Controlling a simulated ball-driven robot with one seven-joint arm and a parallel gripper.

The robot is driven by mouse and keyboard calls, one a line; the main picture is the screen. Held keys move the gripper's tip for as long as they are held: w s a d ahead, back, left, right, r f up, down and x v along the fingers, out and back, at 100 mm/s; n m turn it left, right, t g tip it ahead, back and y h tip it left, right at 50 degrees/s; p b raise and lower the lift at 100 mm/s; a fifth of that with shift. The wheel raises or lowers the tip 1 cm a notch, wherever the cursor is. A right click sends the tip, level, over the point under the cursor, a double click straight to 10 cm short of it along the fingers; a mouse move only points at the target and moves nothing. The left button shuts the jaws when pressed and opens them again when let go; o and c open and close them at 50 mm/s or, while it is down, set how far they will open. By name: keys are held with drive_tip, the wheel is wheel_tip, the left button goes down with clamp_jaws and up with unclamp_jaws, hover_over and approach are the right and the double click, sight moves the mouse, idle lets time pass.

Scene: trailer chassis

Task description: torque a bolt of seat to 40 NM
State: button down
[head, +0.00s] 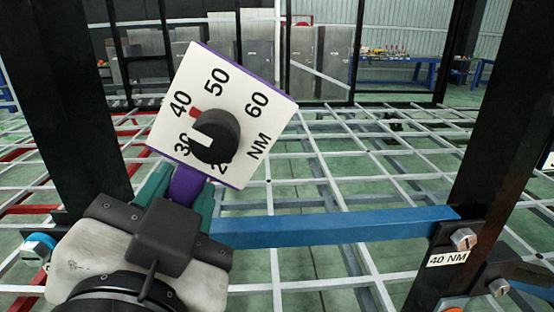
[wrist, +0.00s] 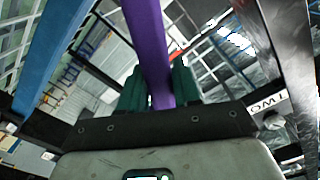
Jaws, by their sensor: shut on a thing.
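My gripper (head: 183,188) has green fingers shut on the purple handle of a torque tool (head: 240,170), held up in front of the frame. The tool has a tilted white dial marked up to 60 NM, with a black knob and a red mark near 40. The knob's white line points near 30. In the wrist view the purple handle (wrist: 148,45) stands between the fingers (wrist: 158,88). A silver bolt (head: 463,239) is at the right end of the blue seat bar (head: 340,225), above a "40 NM" label (head: 447,259). The tool is apart from this bolt.
Black posts stand at left (head: 70,110) and right (head: 490,120). Another bolt (head: 28,252) is at the left, partly beside my gripper. A second bolt (head: 499,287) is low at right. A white grid (head: 330,170) lies behind, with blue tables (head: 420,60) beyond.

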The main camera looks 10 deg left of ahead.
drive_tip(key=shift+s+r, duration=0.1)
drive_tip(key=v, duration=0.5)
drive_tip(key=shift+s, duration=0.45)
idle(0.4)
idle(0.4)
